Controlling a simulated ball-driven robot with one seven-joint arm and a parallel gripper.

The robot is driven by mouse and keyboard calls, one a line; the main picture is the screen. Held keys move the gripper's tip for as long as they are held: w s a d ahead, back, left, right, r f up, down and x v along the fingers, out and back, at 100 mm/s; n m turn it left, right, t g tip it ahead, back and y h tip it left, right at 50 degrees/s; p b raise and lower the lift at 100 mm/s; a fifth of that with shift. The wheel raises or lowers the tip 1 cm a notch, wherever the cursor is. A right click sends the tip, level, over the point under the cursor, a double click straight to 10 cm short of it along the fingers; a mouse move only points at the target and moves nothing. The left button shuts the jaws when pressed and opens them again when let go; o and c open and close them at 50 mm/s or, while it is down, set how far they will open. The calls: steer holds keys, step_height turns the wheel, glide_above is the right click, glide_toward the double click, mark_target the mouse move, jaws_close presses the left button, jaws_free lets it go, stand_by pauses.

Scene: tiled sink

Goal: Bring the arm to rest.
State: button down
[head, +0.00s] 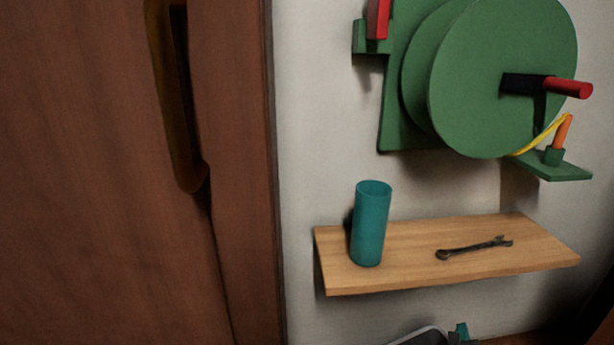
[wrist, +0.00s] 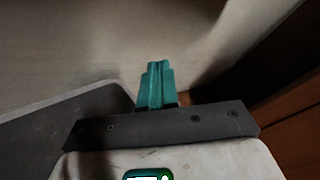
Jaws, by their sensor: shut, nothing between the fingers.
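My gripper (wrist: 155,70) shows in the wrist view with its two teal fingers pressed together and nothing between them. Beyond the fingers is a pale, plain surface, and the fingers appear clear of it. In the head view only a small teal part of my gripper (head: 462,331) shows at the bottom edge, below the wooden shelf (head: 400,277). The rest of my arm is out of that view.
A teal cup (head: 370,225) stands upright on the shelf, with a dark wrench (head: 473,248) lying to its right. Above is a green wheel (head: 500,60) with a red-tipped crank (head: 568,87). A brown door (head: 90,180) with a long handle (head: 165,100) fills the left.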

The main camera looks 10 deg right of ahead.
steer(key=s+a+n+g+y, duration=0.2)
steer(key=s+a+n+y, duration=0.6)
steer(key=n, duration=0.5)
steer(key=s+a+n+g+y, duration=0.1)
steer(key=s+a+n+y, duration=0.5)
steer(key=a+n, duration=0.55)
steer(key=s+r+n+g+h, duration=0.1)
steer(key=s+n+g+h, duration=0.2)
steer(key=s, duration=0.6)
steer(key=s+d+r+n+g+h, duration=0.1)
steer(key=s+r+n+g, duration=0.2)
steer(key=s, duration=0.6)
steer(key=s+n+g+h, duration=0.1)
steer(key=s+n+g, duration=0.3)
steer(key=s, duration=0.5)
step_height(320, 180, up, 34)
steer(key=w+p, duration=0.1)
steer(key=p, duration=3.3)
steer(key=shift+f+n+t, duration=0.25)
steer(key=shift+n+t, duration=0.05)
steer(key=shift+n, duration=0.05)
steer(key=shift+d, duration=0.1)
